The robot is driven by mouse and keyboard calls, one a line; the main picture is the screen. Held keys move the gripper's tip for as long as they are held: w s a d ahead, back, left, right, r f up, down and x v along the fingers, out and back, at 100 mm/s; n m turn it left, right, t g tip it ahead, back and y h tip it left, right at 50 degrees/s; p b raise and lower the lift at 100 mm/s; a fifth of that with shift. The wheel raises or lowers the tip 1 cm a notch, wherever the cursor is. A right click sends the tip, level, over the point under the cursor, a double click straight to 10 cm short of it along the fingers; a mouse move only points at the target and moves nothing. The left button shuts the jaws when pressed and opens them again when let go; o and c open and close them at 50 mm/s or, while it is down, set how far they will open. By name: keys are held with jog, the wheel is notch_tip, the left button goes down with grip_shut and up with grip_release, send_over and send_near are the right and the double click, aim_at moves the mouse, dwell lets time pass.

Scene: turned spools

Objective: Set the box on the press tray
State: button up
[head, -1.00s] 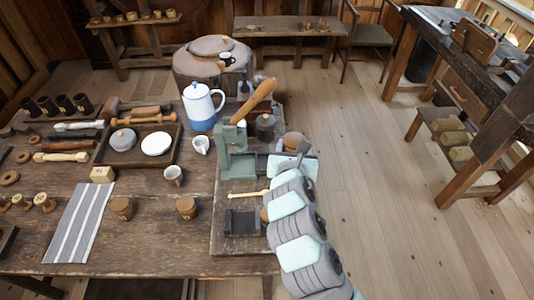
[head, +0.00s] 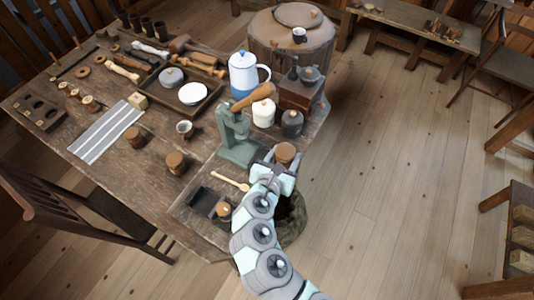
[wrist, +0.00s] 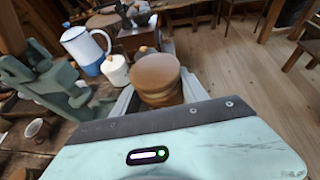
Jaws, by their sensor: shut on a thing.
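My gripper (head: 284,160) is shut on a round, turned wooden box (head: 286,153). The box also shows in the wrist view (wrist: 157,78), upright between the fingers; its lower part is hidden by my gripper. The green press (head: 234,130) stands on the bench to the left of my gripper, with its wooden handle angled up to the right. The press tray (head: 240,152) is the flat green base at its foot. The held box is to the right of the press, apart from it. In the wrist view the press (wrist: 48,85) is at the left.
A white lidded jar (head: 263,113), a dark jar (head: 292,123) and a blue-white pot (head: 244,75) stand behind the press. A wooden spoon (head: 231,180) lies in front of it. Other round wooden pieces (head: 176,162) stand to the left. Open floor is on the right.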

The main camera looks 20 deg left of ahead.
jog(key=s+a+f+y+p, duration=0.1)
jog(key=s+a+p, duration=0.15)
jog(key=s, duration=0.45)
jog(key=s+a+p, duration=0.1)
jog(key=s+a, duration=0.3)
jog(key=s, duration=0.3)
jog(key=b, duration=1.3)
send_over(265, 154)
jog(key=s, duration=0.2)
jog(key=f, duration=0.3)
jog(key=shift+d+f+n, duration=0.2)
jog(key=shift+d+n, duration=0.15)
jog(key=shift+n, duration=0.05)
jog(key=shift+w+f+b, duration=0.15)
jog(key=shift+f+b, duration=0.3)
jog(key=shift+f, duration=1.4)
jog(key=shift+f, duration=0.15)
jog(key=o, duration=1.1)
